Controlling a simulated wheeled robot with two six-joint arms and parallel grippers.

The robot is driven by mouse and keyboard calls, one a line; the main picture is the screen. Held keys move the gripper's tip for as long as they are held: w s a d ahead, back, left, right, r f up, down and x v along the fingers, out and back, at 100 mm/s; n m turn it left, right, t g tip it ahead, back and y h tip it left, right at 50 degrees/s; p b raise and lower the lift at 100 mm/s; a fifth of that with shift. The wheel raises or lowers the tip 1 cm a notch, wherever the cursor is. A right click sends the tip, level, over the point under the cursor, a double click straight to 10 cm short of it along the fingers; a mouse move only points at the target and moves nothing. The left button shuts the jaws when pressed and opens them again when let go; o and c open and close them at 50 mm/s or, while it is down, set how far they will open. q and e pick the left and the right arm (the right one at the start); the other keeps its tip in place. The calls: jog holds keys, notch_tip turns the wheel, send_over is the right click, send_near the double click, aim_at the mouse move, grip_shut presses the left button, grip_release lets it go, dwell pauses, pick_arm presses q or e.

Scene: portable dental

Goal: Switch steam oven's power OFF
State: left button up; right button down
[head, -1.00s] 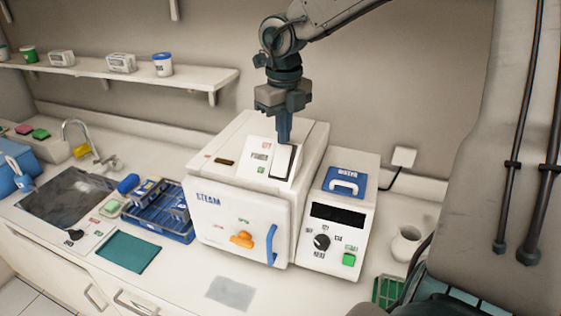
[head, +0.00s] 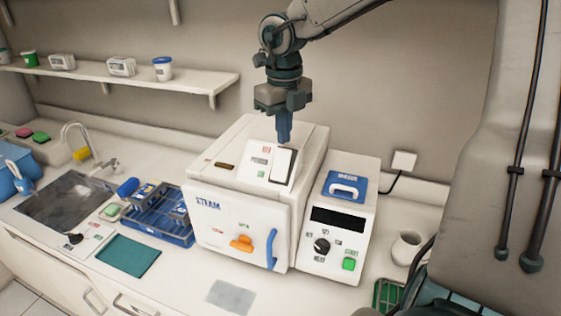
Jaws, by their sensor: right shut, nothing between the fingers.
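The white steam oven (head: 232,178) stands on the counter in the middle of the view. On its sloped top panel is a white rocker switch (head: 283,165) beside the power label and small red and green marks. My right gripper (head: 284,138) points straight down, shut and empty, with its blue fingertips at the upper edge of the switch. I cannot tell whether they touch it. An orange knob (head: 241,242) and a blue door handle (head: 271,249) are on the oven's front. My left gripper is not in view.
A second white device (head: 335,240) with a dark display, dial and green button stands close on the right. A blue wire basket (head: 165,232) and a sink (head: 70,197) are to the left. A shelf (head: 190,80) runs along the wall behind.

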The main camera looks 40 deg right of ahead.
aim_at(283, 150)
jog(key=shift+r+p, duration=0.7)
jog(key=shift+r, duration=0.9)
jog(key=shift+r+p, duration=0.65)
jog(key=shift+r, duration=0.35)
